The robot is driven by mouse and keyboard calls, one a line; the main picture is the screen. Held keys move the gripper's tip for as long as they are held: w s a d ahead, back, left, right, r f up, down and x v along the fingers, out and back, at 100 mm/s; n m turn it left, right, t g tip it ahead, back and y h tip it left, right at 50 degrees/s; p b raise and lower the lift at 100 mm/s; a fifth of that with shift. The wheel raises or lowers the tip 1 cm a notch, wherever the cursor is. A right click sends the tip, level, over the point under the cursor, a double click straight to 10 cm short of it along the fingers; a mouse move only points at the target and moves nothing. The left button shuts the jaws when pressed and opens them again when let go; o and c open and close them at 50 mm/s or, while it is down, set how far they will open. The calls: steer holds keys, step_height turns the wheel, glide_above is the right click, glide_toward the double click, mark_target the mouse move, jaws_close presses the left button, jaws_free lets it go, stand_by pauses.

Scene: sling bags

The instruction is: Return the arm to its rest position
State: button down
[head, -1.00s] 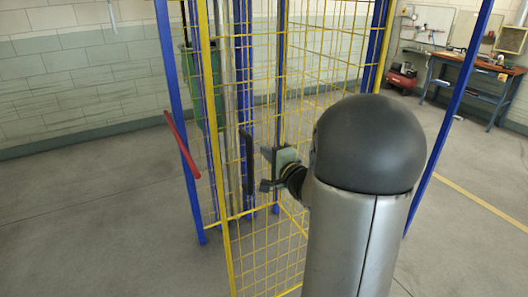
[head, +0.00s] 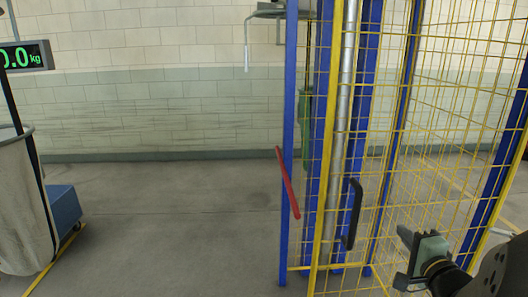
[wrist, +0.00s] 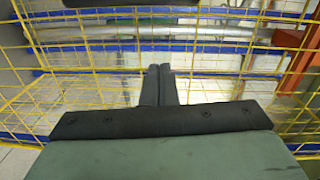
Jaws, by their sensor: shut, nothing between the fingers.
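My gripper (head: 422,252) is at the lower right of the head view, a green-grey body on a dark wrist. In the wrist view its two dark fingers (wrist: 158,84) lie together, shut and empty, pointing at the yellow mesh. In the head view the gripper is to the right of the black door handle (head: 354,214), with a visible gap between them. Most of my arm is out of the head view.
A yellow mesh cage (head: 455,105) with blue posts (head: 289,120) stands close to my gripper. A red lever (head: 287,182) juts from a post. A pale hanging bag (head: 18,205) and a weight display (head: 25,56) are at the left. The middle floor is clear.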

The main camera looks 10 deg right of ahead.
steer(key=s+a+f+n+g+h, duration=0.2)
steer(key=a+f+n+g+h, duration=0.1)
steer(key=a+f+n+g, duration=0.5)
steer(key=s+a+f+n+g+y, duration=0.3)
steer(key=s+a+n+g, duration=0.5)
steer(key=s+a, duration=0.7)
steer(key=shift+s+a+n+g+y, duration=0.2)
steer(key=shift+n+g+y, duration=0.1)
steer(key=shift+n, duration=0.5)
